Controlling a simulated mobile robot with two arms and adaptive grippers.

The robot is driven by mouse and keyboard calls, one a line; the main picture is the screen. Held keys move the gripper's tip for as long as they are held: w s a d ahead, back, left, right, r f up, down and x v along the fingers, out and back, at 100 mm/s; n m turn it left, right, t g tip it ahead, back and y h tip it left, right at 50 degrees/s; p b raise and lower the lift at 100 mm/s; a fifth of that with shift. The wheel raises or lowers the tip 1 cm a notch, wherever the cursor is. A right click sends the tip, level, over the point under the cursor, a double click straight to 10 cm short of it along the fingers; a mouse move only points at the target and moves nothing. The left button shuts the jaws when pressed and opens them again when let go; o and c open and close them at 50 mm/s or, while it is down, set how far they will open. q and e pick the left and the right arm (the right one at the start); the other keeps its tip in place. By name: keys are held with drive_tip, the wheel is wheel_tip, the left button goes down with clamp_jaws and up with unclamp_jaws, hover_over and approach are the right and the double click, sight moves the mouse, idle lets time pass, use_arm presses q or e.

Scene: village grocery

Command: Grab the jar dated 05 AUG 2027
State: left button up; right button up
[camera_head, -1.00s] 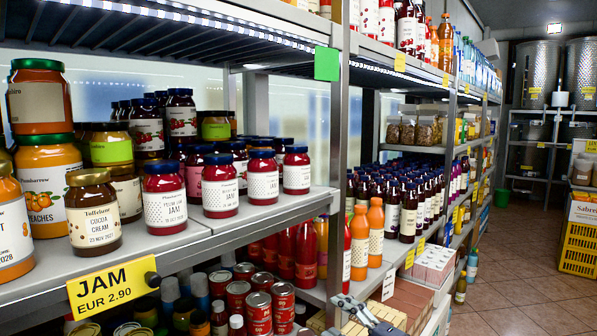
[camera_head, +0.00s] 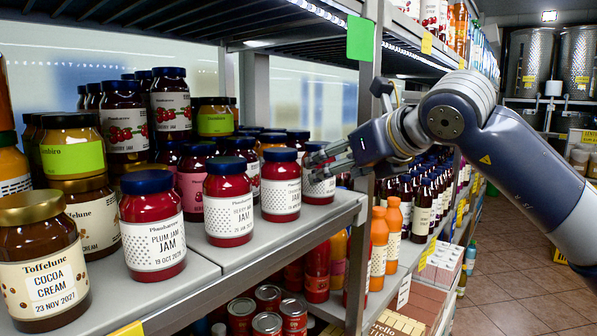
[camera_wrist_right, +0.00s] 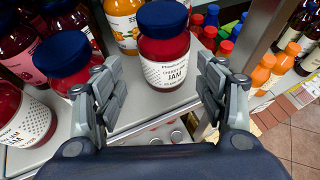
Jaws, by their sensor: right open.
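Red jam jars with dark blue lids and white labels stand along the shelf's front edge: a plum jam jar (camera_head: 152,225), a second jar (camera_head: 228,205), a third jar (camera_head: 280,188) and a rightmost jar (camera_head: 319,188). The plum jar's date starts 19 OCT; I cannot read 05 AUG 2027 on any jar. My right gripper (camera_head: 325,155) is at the rightmost jar, partly in front of its lid. In the right wrist view, my open right gripper (camera_wrist_right: 160,82) points at a jam jar (camera_wrist_right: 167,50) between and just beyond its fingers. My left gripper is not in view.
A cocoa cream jar (camera_head: 42,270) stands at the left front. More jars crowd behind the front row. A metal shelf upright (camera_head: 362,110) is close beside my right gripper. Orange bottles (camera_head: 385,240) stand on the lower shelf to the right.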

drive_tip(key=p+x, duration=0.1)
drive_tip(key=x, duration=0.1)
drive_tip(key=shift+w+f+p, duration=0.15)
drive_tip(key=shift+w+p, duration=0.15)
drive_tip(key=shift+p, duration=0.05)
drive_tip(key=p+x, duration=0.3)
drive_tip(key=x, duration=0.2)
drive_tip(key=shift+w+d, duration=0.15)
drive_tip(key=shift+w+f, duration=0.2)
drive_tip(key=shift+a+f, duration=0.1)
drive_tip(key=shift+a, duration=0.1)
drive_tip(key=shift+c, duration=1.1)
drive_tip(key=c, duration=0.9)
drive_tip(key=shift+r+t, duration=0.25)
drive_tip(key=shift+t, duration=0.05)
drive_tip(key=shift+c, duration=0.9)
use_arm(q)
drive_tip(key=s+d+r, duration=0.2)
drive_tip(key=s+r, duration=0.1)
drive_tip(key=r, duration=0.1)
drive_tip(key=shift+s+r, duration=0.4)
